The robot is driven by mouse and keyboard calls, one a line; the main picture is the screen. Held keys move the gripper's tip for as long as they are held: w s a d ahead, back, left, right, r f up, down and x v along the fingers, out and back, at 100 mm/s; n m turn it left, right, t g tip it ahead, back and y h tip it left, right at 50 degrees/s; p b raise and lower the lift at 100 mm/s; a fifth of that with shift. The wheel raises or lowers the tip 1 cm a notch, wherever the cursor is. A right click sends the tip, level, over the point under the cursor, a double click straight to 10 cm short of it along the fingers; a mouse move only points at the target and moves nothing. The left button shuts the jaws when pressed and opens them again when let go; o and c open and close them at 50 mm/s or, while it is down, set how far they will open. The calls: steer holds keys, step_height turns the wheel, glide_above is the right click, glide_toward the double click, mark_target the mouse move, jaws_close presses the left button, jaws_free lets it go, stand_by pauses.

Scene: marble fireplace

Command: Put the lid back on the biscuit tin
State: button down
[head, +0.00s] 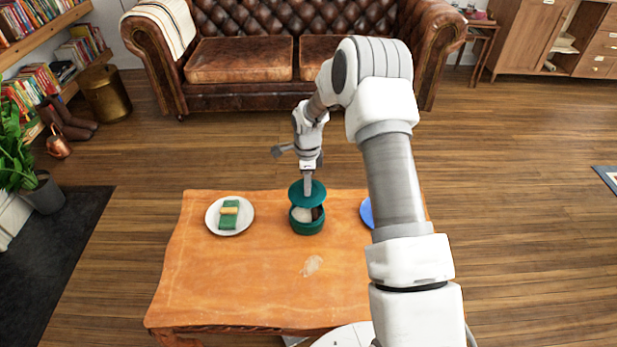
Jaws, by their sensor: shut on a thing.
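The biscuit tin (307,226) is a round dark green tin on the wooden table, near its back edge. It is open at the front, and pale and dark contents show inside. The green lid (296,194) is above the tin, over its back part, and looks slightly raised and tilted. My gripper (308,190) points down from above and is shut on the lid. The fingertips are small in the view. Whether the lid touches the tin's rim at the back cannot be told.
A white plate (216,225) with a green and yellow item (229,221) stands left of the tin. A blue round thing (366,212) lies to the right, partly hidden behind my arm. A leather sofa (240,60) stands behind.

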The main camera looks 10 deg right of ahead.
steer(key=shift+w+f+m, duration=0.2)
steer(key=shift+f+m, duration=0.3)
steer(key=shift+f, duration=0.1)
steer(key=shift+f+b, duration=1.9)
steer(key=shift+f, duration=1.25)
steer(key=shift+f+b, duration=0.2)
steer(key=shift+b, duration=0.4)
steer(key=shift+c, duration=0.4)
jaws_free()
steer(key=shift+r, duration=0.15)
